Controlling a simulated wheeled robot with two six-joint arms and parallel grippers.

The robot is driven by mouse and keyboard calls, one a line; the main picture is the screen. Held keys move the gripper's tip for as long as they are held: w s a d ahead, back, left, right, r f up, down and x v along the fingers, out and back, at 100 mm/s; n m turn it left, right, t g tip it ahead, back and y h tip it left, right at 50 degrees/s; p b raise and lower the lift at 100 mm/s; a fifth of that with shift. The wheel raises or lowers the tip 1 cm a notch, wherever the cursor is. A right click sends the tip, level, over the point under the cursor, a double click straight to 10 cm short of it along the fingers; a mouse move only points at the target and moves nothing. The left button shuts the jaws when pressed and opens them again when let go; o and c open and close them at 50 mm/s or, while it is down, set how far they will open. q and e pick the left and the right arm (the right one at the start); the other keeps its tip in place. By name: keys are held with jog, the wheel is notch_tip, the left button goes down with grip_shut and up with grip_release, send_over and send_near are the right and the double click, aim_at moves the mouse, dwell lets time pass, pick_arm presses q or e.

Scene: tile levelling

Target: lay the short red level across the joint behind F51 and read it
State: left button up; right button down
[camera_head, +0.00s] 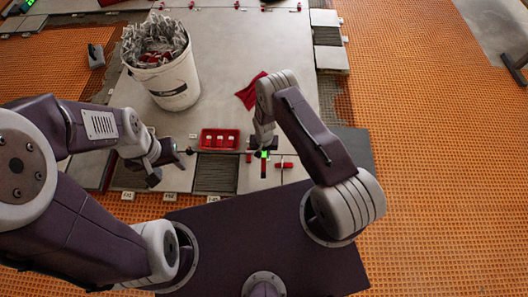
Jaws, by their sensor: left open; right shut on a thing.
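A short red level (263,167) with a bright green patch stands out below my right gripper (263,146). My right gripper is shut on it, over the pale tiles near the front edge of the tiled strip. The fingers hide its upper end; I cannot tell whether it touches the tile. My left gripper (172,151) is open and empty, left of a red tray (219,148). Small white labels stand along the front edge, one at the left (127,196), one in the middle (170,197) and one further right (213,199). Their print is too small to read surely, so I cannot single out F51.
A white bucket (175,88) full of grey clips stands on the tiles behind my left gripper. A red cloth (249,92) lies behind my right gripper. A small red T-shaped piece (285,166) lies right of the level. Orange matting (430,150) at right is mostly clear.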

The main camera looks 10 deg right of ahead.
jog(key=shift+f+b, duration=2.4)
jog(key=shift+f, duration=0.75)
jog(key=shift+f, duration=0.15)
jog(key=c, duration=1.2)
grip_release()
notch_tip(320, 180, up, 9)
jog(key=p, duration=0.6)
